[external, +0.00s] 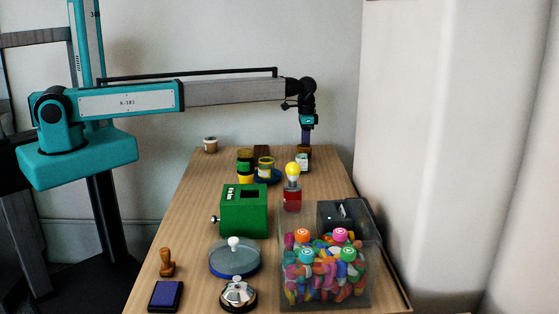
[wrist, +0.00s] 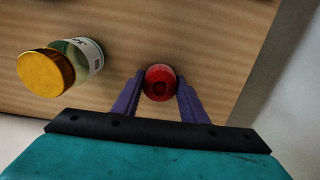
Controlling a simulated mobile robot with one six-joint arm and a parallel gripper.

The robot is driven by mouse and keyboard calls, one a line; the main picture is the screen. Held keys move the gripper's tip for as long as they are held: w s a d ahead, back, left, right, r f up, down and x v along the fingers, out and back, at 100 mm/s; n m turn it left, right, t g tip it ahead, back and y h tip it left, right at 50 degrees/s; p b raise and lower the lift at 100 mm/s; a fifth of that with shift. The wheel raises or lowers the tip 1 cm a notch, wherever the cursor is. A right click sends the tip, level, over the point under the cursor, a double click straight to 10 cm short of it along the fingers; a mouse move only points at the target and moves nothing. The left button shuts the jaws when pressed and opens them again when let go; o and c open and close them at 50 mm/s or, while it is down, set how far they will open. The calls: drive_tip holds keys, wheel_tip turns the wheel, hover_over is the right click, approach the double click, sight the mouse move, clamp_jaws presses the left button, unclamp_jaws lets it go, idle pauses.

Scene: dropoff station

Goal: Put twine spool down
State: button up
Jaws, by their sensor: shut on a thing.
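My gripper (wrist: 160,78) has its two purple fingers shut on a small round red thing, which I take to be the twine spool (wrist: 160,86). I see it from above in the wrist view, with the wooden table top behind it. I cannot tell whether its base touches the table. In the external view my gripper (external: 306,137) points down over the far right end of the table (external: 190,225). The spool cannot be made out there; a labelled jar (external: 303,163) stands in front of that spot.
Nearer the external camera stand a yellow-topped bulb item (external: 293,172), a green box (external: 243,212) and a clear bin of colourful pieces (external: 325,285). Bare table lies around the spool.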

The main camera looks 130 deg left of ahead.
drive_tip(key=shift+f, duration=0.2)
drive_tip(key=shift+f, duration=0.15)
drive_tip(key=o, duration=1)
drive_tip(key=shift+r+b, duration=1.1)
drive_tip(key=shift+r, duration=5.1)
